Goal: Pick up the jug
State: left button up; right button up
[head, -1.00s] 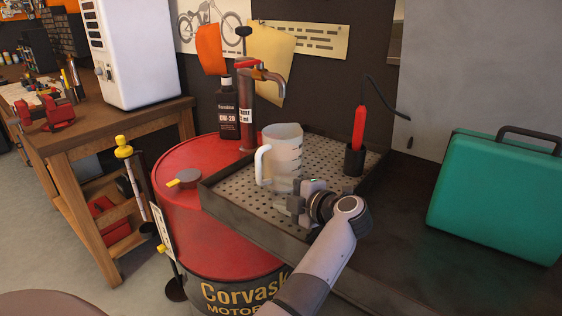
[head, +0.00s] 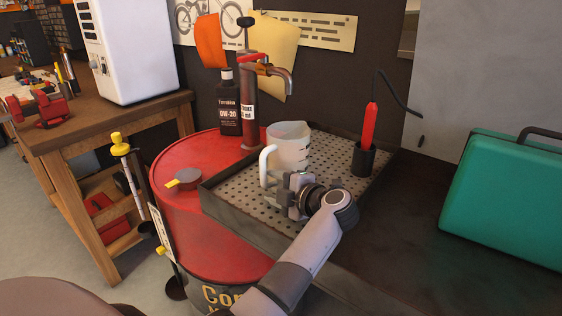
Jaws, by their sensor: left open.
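The jug (head: 290,152) is translucent white with a handle on its left side. It stands upright on the perforated tray (head: 237,189) beside the red drum. My left gripper (head: 284,189) is open at the jug's lower front and hides part of its base. I cannot tell whether its fingers are around the jug or just in front of it. My right gripper is not in view.
A pump with a spout (head: 249,100) and a dark oil bottle (head: 229,108) stand behind the jug on the red drum (head: 190,220). A red tool in a black holder (head: 363,158) stands at the tray's right. A green case (head: 505,195) is further right.

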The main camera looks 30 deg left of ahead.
pick_arm(q)
jog(key=shift+a+f, duration=0.1)
jog(key=shift+a, duration=0.15)
jog(key=shift+d, duration=0.1)
jog(key=shift+c, duration=0.7)
grip_shut()
jog(key=shift+r, duration=0.2)
jog(key=shift+w+r, duration=0.1)
jog(key=shift+r, duration=0.05)
dwell(0.4)
